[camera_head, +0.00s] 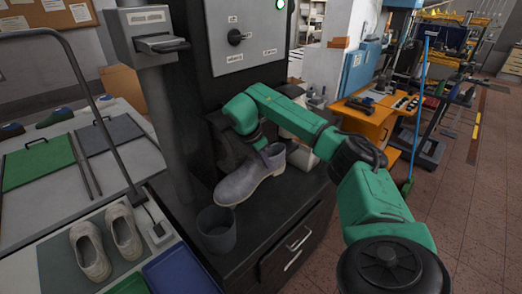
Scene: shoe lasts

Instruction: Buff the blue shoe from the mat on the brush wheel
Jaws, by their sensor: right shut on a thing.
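A grey-blue ankle-high shoe (249,176) is held above the dark bench top in the middle of the view, its toe pointing lower left. My right gripper (262,146) is shut on it near the heel and collar; the arm hides part of the jaws. The grey mat (52,272) at lower left carries a pair of beige shoes (104,243). My left gripper is not in view.
A dark bin (216,231) stands on the bench below the shoe's toe. A blue tray (180,272) lies at the lower left. A grey post (165,115) and a control cabinet (240,55) rise behind. Green (40,175) and grey (111,133) boards lie at left.

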